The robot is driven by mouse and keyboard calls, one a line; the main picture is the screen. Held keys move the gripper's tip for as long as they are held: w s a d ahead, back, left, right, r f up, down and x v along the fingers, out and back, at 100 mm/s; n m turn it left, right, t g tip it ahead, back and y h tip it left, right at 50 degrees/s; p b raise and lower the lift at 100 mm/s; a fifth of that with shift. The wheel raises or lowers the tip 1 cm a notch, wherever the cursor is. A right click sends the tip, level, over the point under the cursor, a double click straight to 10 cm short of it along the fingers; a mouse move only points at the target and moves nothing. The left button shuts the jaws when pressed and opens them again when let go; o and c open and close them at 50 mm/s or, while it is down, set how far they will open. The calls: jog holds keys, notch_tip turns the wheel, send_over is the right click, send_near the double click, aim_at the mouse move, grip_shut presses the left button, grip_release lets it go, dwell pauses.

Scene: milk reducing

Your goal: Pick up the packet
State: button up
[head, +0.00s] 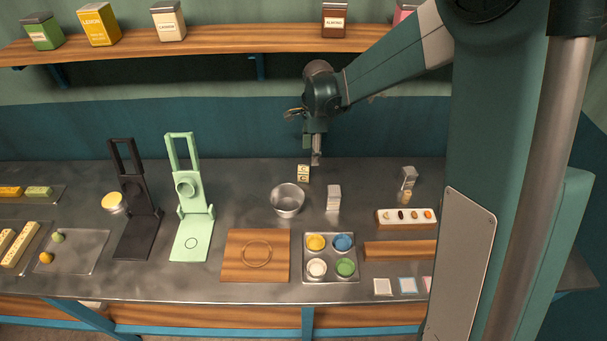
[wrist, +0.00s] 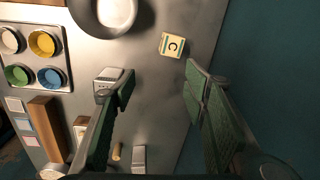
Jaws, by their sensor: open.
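A small yellow and cream packet (head: 303,173) marked with a dark letter C stands at the back of the metal counter, behind the metal bowl. In the wrist view the packet (wrist: 172,45) lies beyond my fingertips, closer to the right finger's tip than to the left. My gripper (head: 316,157) hangs from above, just above and slightly right of the packet in the head view. In the wrist view my gripper (wrist: 158,85) has its two green-padded fingers wide apart, with nothing held between them.
A tray of coloured cups (head: 331,279) and a wooden board (head: 237,276) lie nearer the front. The wall is close behind.

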aim_at(304, 169)
jog(key=w+a+f, duration=0.1)
jog(key=f, duration=0.1)
jog(key=w+a+f+m, duration=0.1)
jog(key=f, duration=0.1)
jog(key=w+a+f+m+g, duration=0.1)
jog(key=f, duration=0.2)
jog(key=shift+w+a+f, duration=0.1)
jog(key=shift+a, duration=0.25)
jog(key=shift+f, duration=1.3)
jog(key=shift+f, duration=0.1)
jog(key=shift+d+f, duration=0.15)
jog(key=shift+f, duration=2.35)
jog(key=c, duration=1)
